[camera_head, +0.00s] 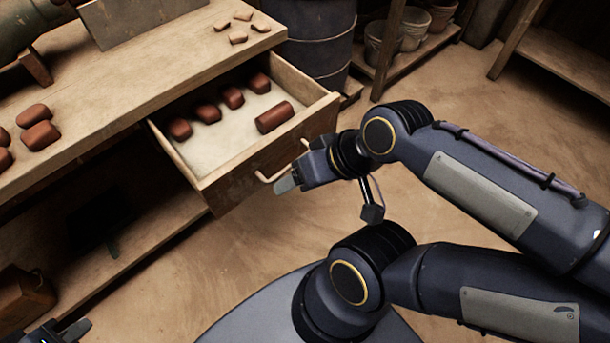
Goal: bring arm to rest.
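The drawer is pulled out of the wooden bench (110,95) and holds several red-brown clay blocks (274,117).
Several clay blocks (40,135) and small tile pieces (238,38) lie on the bench top. A dark barrel (320,45) stands behind the drawer, with pots (412,30) on a low shelf to its right. The sandy floor right of the drawer is otherwise clear.

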